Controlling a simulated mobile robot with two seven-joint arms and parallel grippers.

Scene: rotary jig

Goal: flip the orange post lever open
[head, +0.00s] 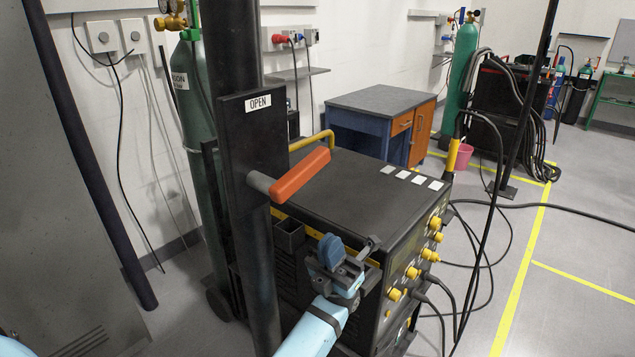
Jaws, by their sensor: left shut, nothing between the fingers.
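The orange post lever (300,175) sticks out to the right from a dark plate on a black post (238,160). Its grey hub (262,184) is at the plate, and the orange grip slants up to the right. A white label reading OPEN (258,103) is on the plate above the lever. My left gripper (372,244) is below and to the right of the lever in the picture, apart from it, in front of the welding machine. Its fingers are together with nothing between them. My right gripper is out of view.
A black welding machine (350,190) with yellow knobs stands behind the post and lever. A green gas cylinder (192,100) is behind the post to the left. Cables hang at the right. Open floor lies to the far right.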

